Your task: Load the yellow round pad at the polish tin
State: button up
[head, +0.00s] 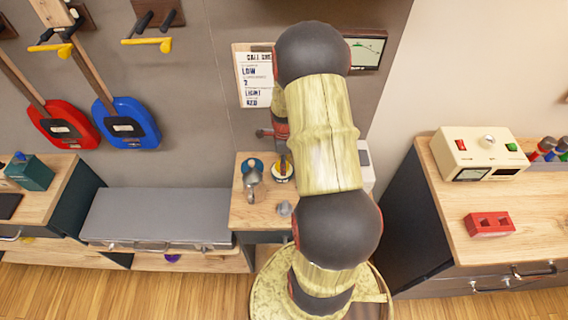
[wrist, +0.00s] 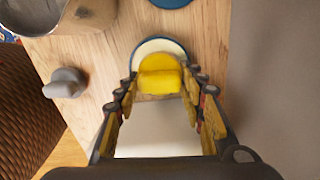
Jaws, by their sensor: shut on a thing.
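The yellow round pad (wrist: 160,80) is between my fingertips in the wrist view. My gripper (wrist: 158,92) is shut on it, with one finger on each side. The polish tin (wrist: 147,48), a round tin with cream-coloured contents and a dark rim, is right behind and under the pad. The pad overlaps the tin in this view; I cannot tell whether they touch. In the head view the tin (head: 283,176) shows on the small wooden table below my gripper, and my arm partly hides that spot.
A blue round thing (head: 252,164), a metal vessel (head: 252,181) and a small grey knobbed thing (head: 284,208) stand close by on the wooden table (head: 243,215). The wall is right behind. A grey case (head: 155,215) lies left; a cabinet with a cream device (head: 478,152) stands right.

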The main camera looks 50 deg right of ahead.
jog(key=shift+f, duration=0.55)
dwell(1.2)
jog(key=shift+r, duration=0.1)
jog(key=shift+r+p, duration=2.2)
jog(key=shift+r, duration=1.25)
